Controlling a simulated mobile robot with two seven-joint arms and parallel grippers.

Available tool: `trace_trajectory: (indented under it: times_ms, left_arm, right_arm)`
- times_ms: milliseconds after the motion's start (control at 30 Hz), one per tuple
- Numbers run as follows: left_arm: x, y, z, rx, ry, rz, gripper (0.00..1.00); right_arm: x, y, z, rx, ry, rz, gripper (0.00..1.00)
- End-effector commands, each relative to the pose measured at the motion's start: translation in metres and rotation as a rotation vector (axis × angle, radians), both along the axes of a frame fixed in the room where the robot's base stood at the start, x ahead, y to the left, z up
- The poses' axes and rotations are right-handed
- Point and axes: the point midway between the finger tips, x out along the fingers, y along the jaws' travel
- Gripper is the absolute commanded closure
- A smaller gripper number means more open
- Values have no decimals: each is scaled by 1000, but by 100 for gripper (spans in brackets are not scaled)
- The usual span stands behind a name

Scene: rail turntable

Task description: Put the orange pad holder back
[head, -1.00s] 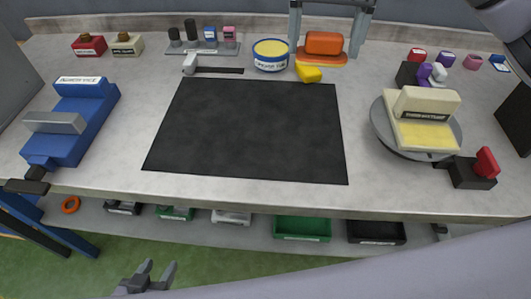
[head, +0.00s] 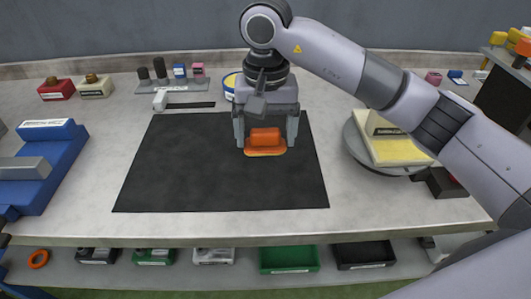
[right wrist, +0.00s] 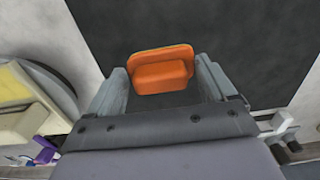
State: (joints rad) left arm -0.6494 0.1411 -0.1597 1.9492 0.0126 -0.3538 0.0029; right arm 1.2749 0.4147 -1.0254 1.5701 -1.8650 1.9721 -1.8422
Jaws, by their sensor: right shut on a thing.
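The orange pad holder (head: 265,138) is an orange block on a wider orange plate with a yellowish edge. It is over the black mat (head: 180,165), towards its back right. I cannot tell whether it touches the mat. My right gripper (head: 265,143) points down and is shut on the holder, one finger on each side. In the right wrist view the holder (right wrist: 160,72) shows between the two grey fingers, with the dark mat beyond. My left gripper is not in view.
A round turntable (head: 357,145) carries a cream block with a yellow face on the right. A blue fixture (head: 45,165) stands on the left. The front of the mat is clear.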

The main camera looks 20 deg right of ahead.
Motion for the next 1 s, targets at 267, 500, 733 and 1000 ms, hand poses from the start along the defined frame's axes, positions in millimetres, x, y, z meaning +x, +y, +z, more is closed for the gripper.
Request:
trace_trajectory:
  times_ms: [267, 500, 733, 1000]
  left_arm:
    - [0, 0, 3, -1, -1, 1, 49]
    - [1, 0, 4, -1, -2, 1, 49]
    - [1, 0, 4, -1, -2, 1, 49]
    - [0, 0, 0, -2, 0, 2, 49]
  right_arm:
    - [-1, 0, -29, 0, 3, 1, 44]
    - [0, 0, -54, 0, 0, 0, 44]
    - [0, 0, -54, 0, -1, 0, 44]
    - [0, 0, -57, 0, 0, 0, 0]
